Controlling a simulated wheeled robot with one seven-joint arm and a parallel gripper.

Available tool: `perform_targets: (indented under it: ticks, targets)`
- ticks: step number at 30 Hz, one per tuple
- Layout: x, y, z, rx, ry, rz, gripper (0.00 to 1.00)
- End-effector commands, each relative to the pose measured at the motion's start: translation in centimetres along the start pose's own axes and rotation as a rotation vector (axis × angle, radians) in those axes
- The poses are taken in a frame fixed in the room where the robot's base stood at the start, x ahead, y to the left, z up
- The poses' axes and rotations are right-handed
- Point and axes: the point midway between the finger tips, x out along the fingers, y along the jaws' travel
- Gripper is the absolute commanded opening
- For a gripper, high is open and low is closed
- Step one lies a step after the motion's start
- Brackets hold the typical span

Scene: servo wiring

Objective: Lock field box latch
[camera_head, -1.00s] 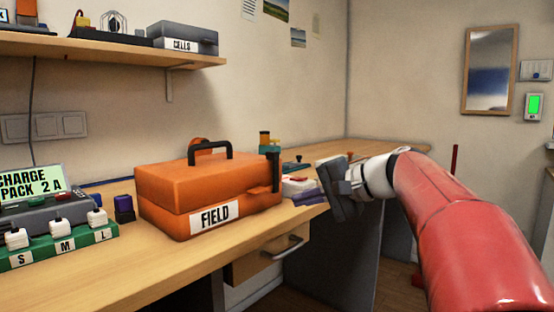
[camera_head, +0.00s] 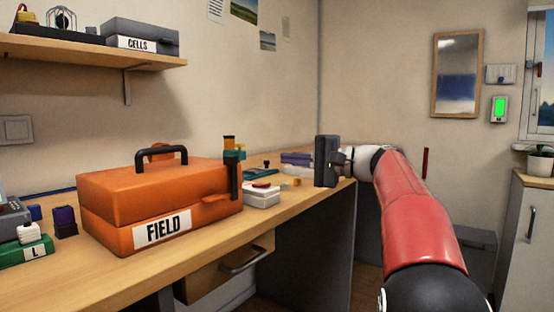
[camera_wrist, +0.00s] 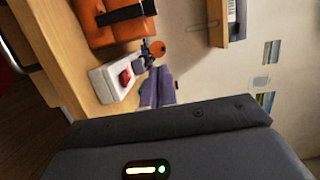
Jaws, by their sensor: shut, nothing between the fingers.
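The orange field box (camera_head: 110,208) stands closed on the bench, its black handle raised. A small orange tab (camera_head: 215,199) juts from its front right, and a black upright strip (camera_head: 234,182) is at its right end. I cannot tell which of them is the latch or whether it is locked. The wrist view shows part of the orange box (camera_wrist: 98,33) with a black bar (camera_wrist: 125,12) across it. My gripper (camera_head: 326,160) is shut and empty, to the right of the box and apart from it. Its dark body fills the bottom of the wrist view.
A white case (camera_head: 262,196) with a red part and a purple stack (camera_head: 297,160) lie between box and gripper. A teal and yellow object (camera_head: 232,150) shows behind the box's right end. A drawer (camera_head: 228,268) is below the bench top (camera_head: 150,272). Bare floor space lies right of the bench.

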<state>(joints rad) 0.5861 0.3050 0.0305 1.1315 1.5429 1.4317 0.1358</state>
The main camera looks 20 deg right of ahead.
Motion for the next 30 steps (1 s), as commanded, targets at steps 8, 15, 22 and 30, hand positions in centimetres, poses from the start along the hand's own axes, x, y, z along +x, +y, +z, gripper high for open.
perform_targets:
  ticks: [8, 15, 22, 30]
  targets:
    - [6.0, -0.1, 0.2, 0.000, -0.006, 0.000, 0.00]
    - [9.0, 0.0, 1.9, -0.001, -0.002, 0.000, 0.00]
    - [9.4, 0.0, 3.8, -0.001, 0.000, 0.000, 0.00]
    - [9.5, 0.0, 3.9, 0.000, -0.001, 0.000, 0.00]
